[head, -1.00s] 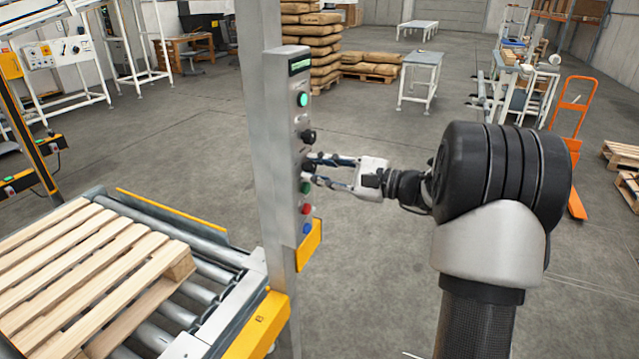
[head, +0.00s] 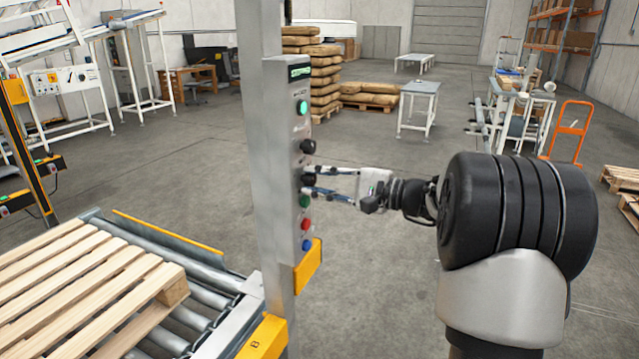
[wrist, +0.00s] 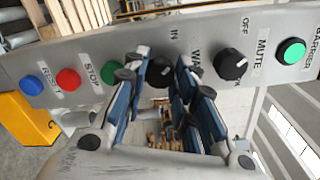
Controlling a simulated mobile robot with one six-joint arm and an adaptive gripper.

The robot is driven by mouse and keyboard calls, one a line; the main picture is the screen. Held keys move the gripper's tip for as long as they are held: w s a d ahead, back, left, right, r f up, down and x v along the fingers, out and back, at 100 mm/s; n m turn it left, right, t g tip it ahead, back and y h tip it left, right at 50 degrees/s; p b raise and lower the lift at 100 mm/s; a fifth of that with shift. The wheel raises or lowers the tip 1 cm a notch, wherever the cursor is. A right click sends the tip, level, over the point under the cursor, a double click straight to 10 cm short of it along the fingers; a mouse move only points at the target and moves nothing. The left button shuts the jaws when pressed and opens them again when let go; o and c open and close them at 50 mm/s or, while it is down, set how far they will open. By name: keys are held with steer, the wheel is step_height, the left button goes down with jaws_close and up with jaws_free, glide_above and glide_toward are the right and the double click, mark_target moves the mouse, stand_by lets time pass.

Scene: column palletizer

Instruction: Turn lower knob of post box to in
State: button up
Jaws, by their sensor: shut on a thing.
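The post box (head: 290,150) is a grey panel on a metal post, with a green button at the top and two black knobs below it. The lower knob (head: 308,179) sits under the upper knob (head: 308,147). My gripper (head: 316,182) reaches in from the right, its fingers at the lower knob. In the wrist view, the lower knob (wrist: 160,72) lies between the blue finger pads, which are shut on it. An "IN" label shows by it; its pointer is too dark to read. The upper knob (wrist: 230,64) is outside the fingers, beside "OFF" and "MUTE".
Close below the lower knob are a green button (head: 304,201), a red button (head: 306,224) and a blue button (head: 307,244). A roller conveyor (head: 205,290) with a wooden pallet (head: 95,290) lies at left.

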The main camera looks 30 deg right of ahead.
steer(key=o, duration=1.1)
steer(key=v, duration=1.2)
steer(key=shift+f, duration=0.1)
